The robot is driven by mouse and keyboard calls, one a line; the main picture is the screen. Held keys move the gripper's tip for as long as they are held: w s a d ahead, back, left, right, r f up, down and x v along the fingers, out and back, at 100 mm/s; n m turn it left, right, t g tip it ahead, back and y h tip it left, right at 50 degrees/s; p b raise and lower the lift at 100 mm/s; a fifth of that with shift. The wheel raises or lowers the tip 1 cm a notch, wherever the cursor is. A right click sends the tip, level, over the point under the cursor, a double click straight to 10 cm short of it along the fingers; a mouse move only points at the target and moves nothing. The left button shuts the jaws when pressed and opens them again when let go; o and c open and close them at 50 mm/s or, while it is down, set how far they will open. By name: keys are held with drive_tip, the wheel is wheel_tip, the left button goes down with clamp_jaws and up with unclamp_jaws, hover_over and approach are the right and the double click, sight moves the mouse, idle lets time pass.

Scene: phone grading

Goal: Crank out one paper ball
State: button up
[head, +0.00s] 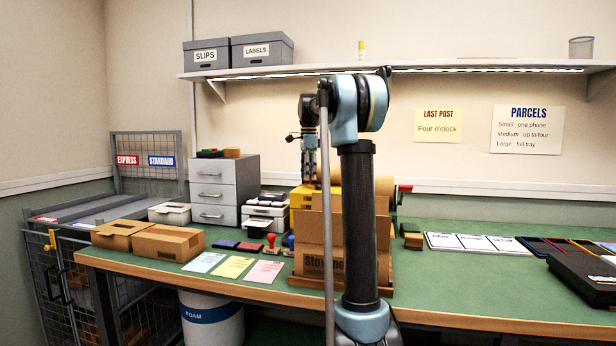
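A crank with a red handle (404,188) sticks out to the right of a brown paper roll (384,186) on the bench, behind my arm. The roll is mostly hidden by my arm, so I cannot see how it is mounted. My gripper (309,178) hangs down left of my arm, above or in front of a yellow box (301,197), well left of the crank handle. Its fingertips are small and partly hidden, so whether it is open or shut is unclear. No paper ball is visible.
Brown cartons (318,228) stand behind my arm. White cards (474,242) and a black case (585,276) lie to the right. The green bench (450,285) is clear in the right front.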

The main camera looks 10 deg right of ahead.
drive_tip(key=shift+d+r, duration=0.1)
drive_tip(key=shift+r, duration=3.85)
